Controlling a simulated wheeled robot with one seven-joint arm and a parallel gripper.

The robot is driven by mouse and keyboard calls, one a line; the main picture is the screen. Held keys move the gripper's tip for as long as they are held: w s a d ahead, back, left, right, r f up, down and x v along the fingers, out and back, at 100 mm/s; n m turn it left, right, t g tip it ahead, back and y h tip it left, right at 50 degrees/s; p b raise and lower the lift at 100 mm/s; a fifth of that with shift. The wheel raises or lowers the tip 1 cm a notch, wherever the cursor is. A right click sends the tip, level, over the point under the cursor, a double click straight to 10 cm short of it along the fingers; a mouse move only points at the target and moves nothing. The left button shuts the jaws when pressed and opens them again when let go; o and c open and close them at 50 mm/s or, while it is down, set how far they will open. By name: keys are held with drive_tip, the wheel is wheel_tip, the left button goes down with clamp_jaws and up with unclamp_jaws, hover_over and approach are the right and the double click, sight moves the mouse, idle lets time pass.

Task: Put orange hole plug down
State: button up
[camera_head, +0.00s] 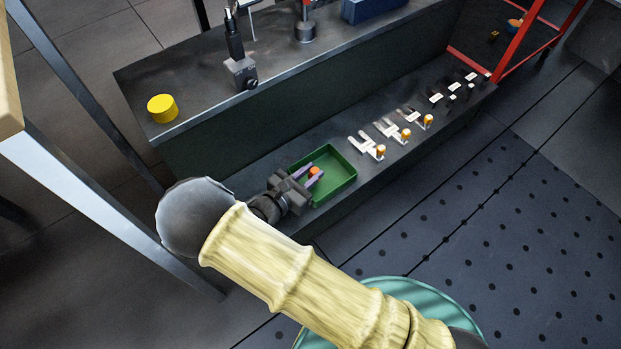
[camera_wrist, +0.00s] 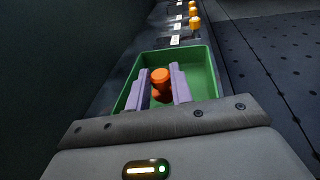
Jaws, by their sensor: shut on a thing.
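The orange hole plug (camera_wrist: 160,78) is between the two purple fingers of my gripper (camera_wrist: 160,88), over the green tray (camera_wrist: 207,70). In the head view the plug (camera_head: 314,171) shows as a small orange spot between the fingertips of my gripper (camera_head: 313,175). The green tray (camera_head: 343,178) stands on the lower dark shelf. My gripper is shut on the plug and reaches over the tray from its left side. I cannot tell whether the plug touches the tray floor.
Several orange plugs (camera_head: 405,134) stand beside white brackets (camera_head: 386,129) along the shelf, beyond the tray. A yellow cylinder (camera_head: 162,108) stands on the upper bench at left. Red frame bars (camera_head: 522,48) are at the far right. Perforated floor (camera_head: 530,215) lies to the right.

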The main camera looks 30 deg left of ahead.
drive_tip(key=shift+s+a+f, duration=0.1)
drive_tip(key=shift+s+f, duration=0.1)
drive_tip(key=shift+f, duration=0.5)
drive_tip(key=shift+w+r, duration=0.1)
drive_tip(key=o, duration=0.9)
drive_tip(key=shift+o, duration=0.2)
